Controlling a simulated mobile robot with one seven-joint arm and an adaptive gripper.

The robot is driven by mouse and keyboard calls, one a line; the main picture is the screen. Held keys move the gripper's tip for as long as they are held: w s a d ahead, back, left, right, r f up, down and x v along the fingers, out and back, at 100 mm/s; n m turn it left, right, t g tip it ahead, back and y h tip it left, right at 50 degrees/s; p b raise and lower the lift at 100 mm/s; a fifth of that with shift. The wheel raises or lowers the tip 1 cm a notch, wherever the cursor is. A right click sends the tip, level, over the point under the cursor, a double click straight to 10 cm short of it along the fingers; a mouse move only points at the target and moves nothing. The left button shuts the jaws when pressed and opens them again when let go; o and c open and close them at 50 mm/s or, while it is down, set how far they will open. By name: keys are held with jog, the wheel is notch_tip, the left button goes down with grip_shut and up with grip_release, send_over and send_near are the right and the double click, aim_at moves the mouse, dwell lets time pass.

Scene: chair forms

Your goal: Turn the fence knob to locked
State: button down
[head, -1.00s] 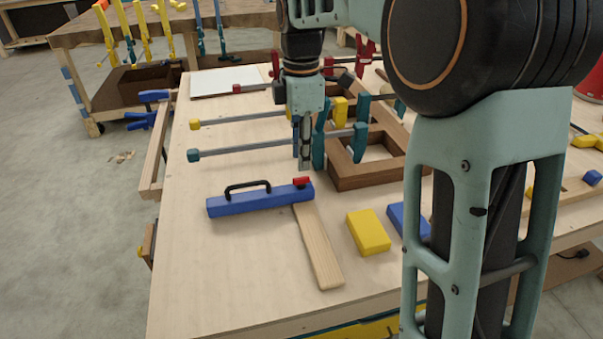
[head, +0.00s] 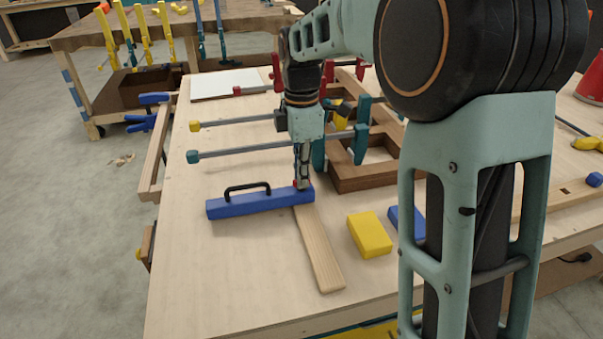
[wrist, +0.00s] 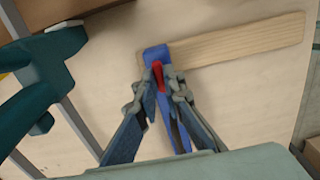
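The fence is a blue bar (head: 240,205) with a black handle (head: 247,188), lying across the near part of the workbench. Its red knob (head: 296,183) is at the right end, mostly hidden by my gripper (head: 302,186) in the head view. In the wrist view the red knob (wrist: 157,74) shows between the two fingertips of my gripper (wrist: 159,88), on the blue bar (wrist: 155,55). The fingertips are close on either side of the knob; I cannot tell whether they touch it. The knob's turn position is not clear.
A pale wooden strip (head: 320,250) runs from the fence's right end toward the front. A yellow block (head: 369,234) and a blue block (head: 407,222) lie to the right. Clamps (head: 250,148) and a brown wooden frame (head: 365,180) lie behind. The bench front left is clear.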

jog(key=shift+r, duration=0.1)
dwell(0.3)
jog(key=m+p, duration=0.3)
jog(key=m, duration=0.2)
jog(key=m+p, duration=0.1)
jog(key=m, duration=0.4)
jog(key=shift+p, duration=0.4)
jog(key=m+p, duration=0.1)
jog(key=m, duration=0.3)
jog(key=shift+m+p, duration=0.35)
jog(key=shift+m, duration=1.55)
jog(key=c, duration=2)
grip_release()
jog(key=shift+c, duration=0.2)
